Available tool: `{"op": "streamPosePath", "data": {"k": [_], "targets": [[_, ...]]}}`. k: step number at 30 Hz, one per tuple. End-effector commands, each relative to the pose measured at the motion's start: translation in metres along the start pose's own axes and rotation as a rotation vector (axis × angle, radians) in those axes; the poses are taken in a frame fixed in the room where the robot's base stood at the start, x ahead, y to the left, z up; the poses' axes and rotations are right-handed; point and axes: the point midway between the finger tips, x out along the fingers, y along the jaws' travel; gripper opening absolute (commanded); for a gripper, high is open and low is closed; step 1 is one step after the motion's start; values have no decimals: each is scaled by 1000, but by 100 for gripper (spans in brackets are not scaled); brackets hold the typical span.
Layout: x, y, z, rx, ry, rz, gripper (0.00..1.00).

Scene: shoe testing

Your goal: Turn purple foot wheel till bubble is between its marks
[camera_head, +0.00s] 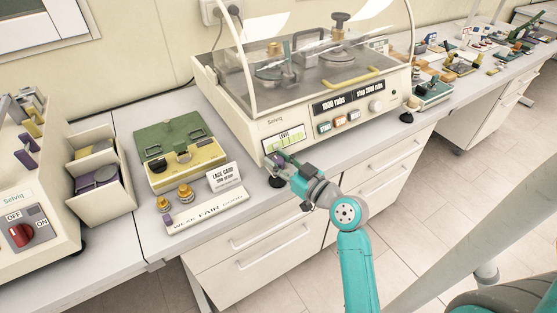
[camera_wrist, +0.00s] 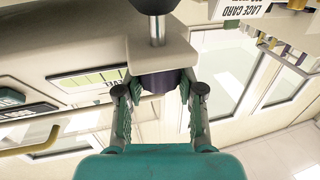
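In the head view my gripper (camera_head: 276,159) is at the machine's front left corner and mostly hides the wheel. The green level window (camera_head: 284,138) is on the machine's front, and also shows in the wrist view (camera_wrist: 90,80). Its bubble is too small to place against the marks.
The machine (camera_head: 257,118) has a clear hood and front buttons. Drawers (camera_head: 265,245) lie below the bench edge.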

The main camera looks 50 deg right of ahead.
Motion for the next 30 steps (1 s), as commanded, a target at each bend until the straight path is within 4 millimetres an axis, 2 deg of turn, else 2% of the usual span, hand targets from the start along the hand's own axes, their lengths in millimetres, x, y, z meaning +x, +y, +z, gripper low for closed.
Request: {"op": "streamPosePath", "data": {"k": [2, 14, 30], "targets": [[0, 0, 0, 0, 0, 0, 3], [0, -1, 0, 0, 0, 32, 3], [0, -2, 0, -1, 1, 229, 3]]}}
